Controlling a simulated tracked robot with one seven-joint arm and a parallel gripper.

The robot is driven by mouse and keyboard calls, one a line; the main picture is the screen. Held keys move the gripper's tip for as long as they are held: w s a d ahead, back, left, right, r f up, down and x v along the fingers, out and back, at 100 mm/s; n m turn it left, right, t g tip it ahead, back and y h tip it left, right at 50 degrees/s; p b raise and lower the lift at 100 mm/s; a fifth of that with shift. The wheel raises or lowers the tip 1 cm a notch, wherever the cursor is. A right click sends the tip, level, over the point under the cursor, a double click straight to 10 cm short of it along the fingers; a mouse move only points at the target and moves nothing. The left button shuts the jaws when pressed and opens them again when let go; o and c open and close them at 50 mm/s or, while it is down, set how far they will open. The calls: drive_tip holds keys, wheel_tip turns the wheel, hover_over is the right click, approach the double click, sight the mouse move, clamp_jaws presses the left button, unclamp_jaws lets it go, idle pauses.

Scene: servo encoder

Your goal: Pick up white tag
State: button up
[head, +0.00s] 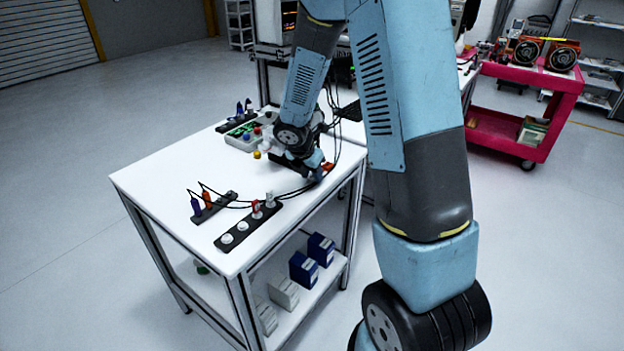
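No piece can be named the white tag with certainty at this size. A small white upright piece (270,198) stands at the far end of a black strip on the white table, beside a red-and-white piece (257,209). My gripper (317,175) is low over the table's right edge, beyond and to the right of that strip. It is close to a small orange-red item (327,167). The fingers are small and dark, so their opening and any grip are hidden from this view.
The black strip (235,233) also carries round white pieces. A second strip (214,208) holds blue and red plugs with black cables. The table's (165,180) left part is clear.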

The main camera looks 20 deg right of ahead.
clamp_jaws()
